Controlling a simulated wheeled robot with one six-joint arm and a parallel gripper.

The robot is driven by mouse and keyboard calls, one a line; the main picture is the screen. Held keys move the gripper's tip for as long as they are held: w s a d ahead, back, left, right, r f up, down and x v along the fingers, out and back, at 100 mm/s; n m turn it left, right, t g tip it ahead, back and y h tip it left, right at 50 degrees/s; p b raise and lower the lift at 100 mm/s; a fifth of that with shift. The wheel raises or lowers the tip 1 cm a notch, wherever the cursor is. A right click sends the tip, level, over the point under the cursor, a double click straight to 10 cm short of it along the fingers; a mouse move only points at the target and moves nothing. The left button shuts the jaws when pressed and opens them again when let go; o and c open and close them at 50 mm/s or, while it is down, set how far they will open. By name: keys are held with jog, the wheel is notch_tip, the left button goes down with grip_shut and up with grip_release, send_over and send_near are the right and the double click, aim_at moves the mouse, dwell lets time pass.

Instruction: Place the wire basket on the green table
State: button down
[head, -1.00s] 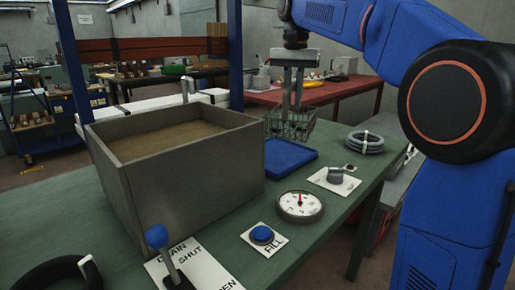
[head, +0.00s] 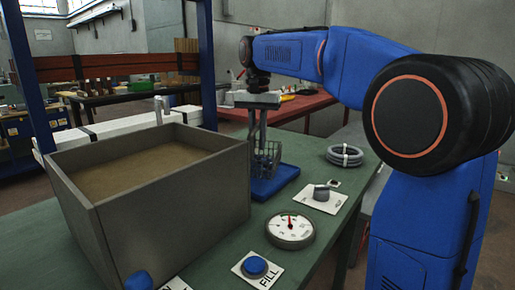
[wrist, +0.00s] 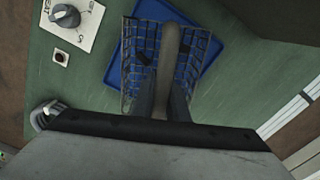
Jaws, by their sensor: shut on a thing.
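The wire basket (head: 269,156) is in my gripper (head: 257,172), over the blue tray (head: 284,180) on the green table (head: 325,160). Its bottom is low, close to the tray; I cannot tell whether it touches. In the wrist view, my gripper (wrist: 162,108) is shut on the basket's long handle, and the mesh basket (wrist: 193,62) overlaps most of the blue tray (wrist: 216,45). The green table (wrist: 75,85) shows around the tray. The large grey box hides part of the basket's left side in the head view.
The open grey box (head: 170,215) stands just left of the basket.

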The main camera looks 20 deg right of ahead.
jog(key=shift+f, duration=1.3)
jog(key=c, duration=1.7)
grip_release()
jog(key=shift+f, duration=0.15)
jog(key=shift+c, duration=0.2)
notch_tip(320, 180, up, 12)
jog(key=shift+r, duration=0.15)
